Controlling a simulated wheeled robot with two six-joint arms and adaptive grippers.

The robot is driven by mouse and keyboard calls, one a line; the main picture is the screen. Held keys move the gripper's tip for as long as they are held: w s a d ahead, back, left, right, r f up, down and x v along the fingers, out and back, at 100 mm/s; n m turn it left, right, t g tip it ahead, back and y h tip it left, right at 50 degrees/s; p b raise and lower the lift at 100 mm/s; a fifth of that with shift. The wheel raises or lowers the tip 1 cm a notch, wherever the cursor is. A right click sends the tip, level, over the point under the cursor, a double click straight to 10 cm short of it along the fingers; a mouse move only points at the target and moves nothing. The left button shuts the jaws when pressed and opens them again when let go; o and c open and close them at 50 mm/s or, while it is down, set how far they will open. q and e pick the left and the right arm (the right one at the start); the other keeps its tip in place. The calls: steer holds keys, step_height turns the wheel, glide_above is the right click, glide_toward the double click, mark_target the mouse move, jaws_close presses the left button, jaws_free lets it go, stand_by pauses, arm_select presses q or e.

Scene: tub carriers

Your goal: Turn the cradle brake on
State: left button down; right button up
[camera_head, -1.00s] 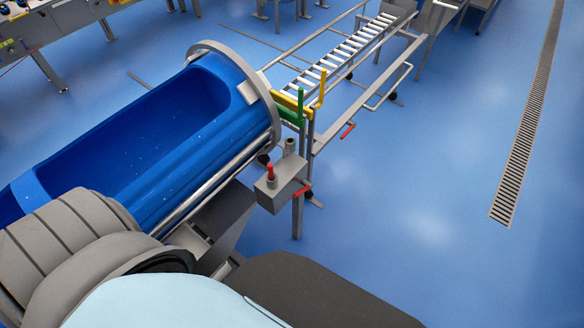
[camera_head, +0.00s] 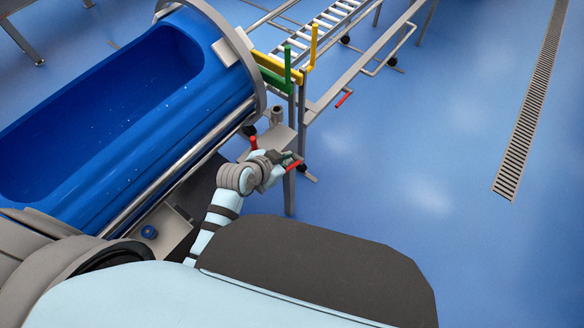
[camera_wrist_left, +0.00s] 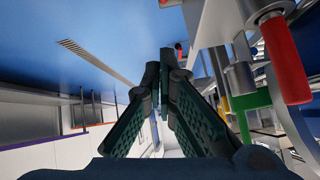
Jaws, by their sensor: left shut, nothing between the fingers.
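A blue tub (camera_head: 215,95) lies in a grey ring-framed cradle (camera_head: 258,75) at the left. A grey box (camera_head: 279,137) stands at the cradle's near right end. It carries an upright red-tipped lever (camera_head: 253,142), and a red handle (camera_head: 293,166) shows low at its right. I cannot tell which is the cradle brake. My left gripper (camera_head: 287,158) is at the box, over or beside the low red handle; contact is unclear. In the left wrist view its fingers (camera_wrist_left: 157,68) are shut and empty, with a red grip (camera_wrist_left: 287,60) at the right, apart from them. My right gripper is not in view.
A green bar (camera_head: 288,63) and a yellow bar (camera_head: 313,48) stand between the cradle and a roller conveyor (camera_head: 335,15). Another red handle (camera_head: 344,98) sits on the conveyor frame. Open blue floor with a drain grate (camera_head: 530,105) lies to the right.

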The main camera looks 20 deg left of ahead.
arm_select(q)
steer(key=w+f+b, duration=0.4)
steer(key=w+f, duration=0.1)
steer(key=f, duration=0.4)
steer(key=shift+d+f+b, duration=0.2)
steer(key=shift+f+b, duration=0.1)
steer(key=shift+f, duration=0.1)
